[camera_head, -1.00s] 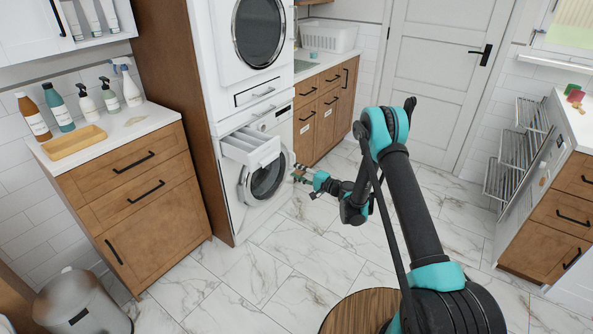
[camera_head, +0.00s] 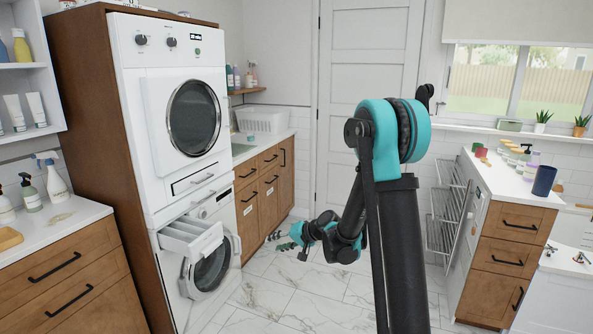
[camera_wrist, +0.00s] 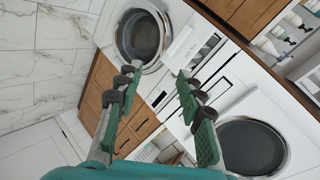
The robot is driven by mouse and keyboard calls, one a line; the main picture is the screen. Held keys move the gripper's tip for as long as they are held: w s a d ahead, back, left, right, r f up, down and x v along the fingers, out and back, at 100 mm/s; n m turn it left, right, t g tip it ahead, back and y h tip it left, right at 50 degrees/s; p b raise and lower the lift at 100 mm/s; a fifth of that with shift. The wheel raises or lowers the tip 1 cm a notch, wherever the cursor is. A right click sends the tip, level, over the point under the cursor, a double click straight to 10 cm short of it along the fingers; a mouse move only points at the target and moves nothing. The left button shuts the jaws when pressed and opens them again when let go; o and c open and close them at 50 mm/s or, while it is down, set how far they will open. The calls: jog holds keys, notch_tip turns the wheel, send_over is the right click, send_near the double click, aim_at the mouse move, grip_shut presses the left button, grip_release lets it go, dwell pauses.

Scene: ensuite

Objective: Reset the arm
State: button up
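My arm rises in the middle of the head view, its black and teal links bent at a high elbow. My gripper (camera_head: 285,246) is small at the far end, left of the arm, low over the floor and in front of the wooden cabinets. In the wrist view my gripper (camera_wrist: 155,76) has its two green-padded fingers apart with nothing between them. The washer and dryer show beyond the fingers, tilted in the picture.
A washing machine (camera_head: 207,262) with its detergent drawer (camera_head: 192,238) pulled out stands at the left, under a dryer (camera_head: 183,112). A counter with a drying rack (camera_head: 446,215) is at the right. Marble floor (camera_head: 290,290) is free between them.

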jog(key=s+d+f+n+g+h, duration=0.1)
jog(key=s+d+h, duration=0.8)
jog(key=s+d, duration=1.7)
jog(key=s, duration=0.4)
jog(key=shift+f+h, duration=0.2)
jog(key=shift+h, duration=0.1)
